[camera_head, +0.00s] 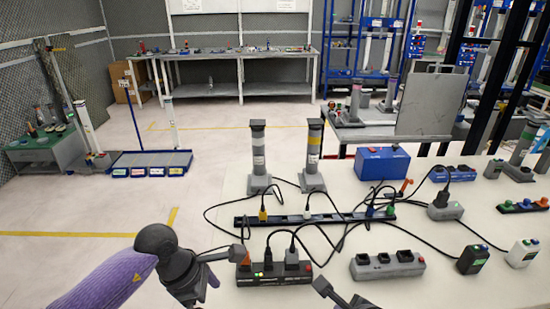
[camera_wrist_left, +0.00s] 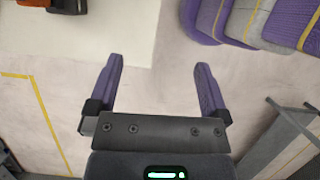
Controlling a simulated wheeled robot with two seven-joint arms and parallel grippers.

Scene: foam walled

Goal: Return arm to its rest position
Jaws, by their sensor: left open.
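My left gripper (camera_wrist_left: 158,64) is open in the left wrist view, its two purple-lined fingers wide apart with nothing between them. Pale floor shows below the gap. In the head view my left arm (camera_head: 175,265) comes in at the bottom left, with a purple link and a dark wrist, in front of the white table's (camera_head: 400,285) left edge. Dark finger-like parts show near the bottom edge; I cannot tell clearly which gripper they belong to. My right gripper cannot be made out.
A black power strip (camera_head: 275,272) with plugs lies near the table's front left corner. Two posts (camera_head: 258,155) stand at the back.

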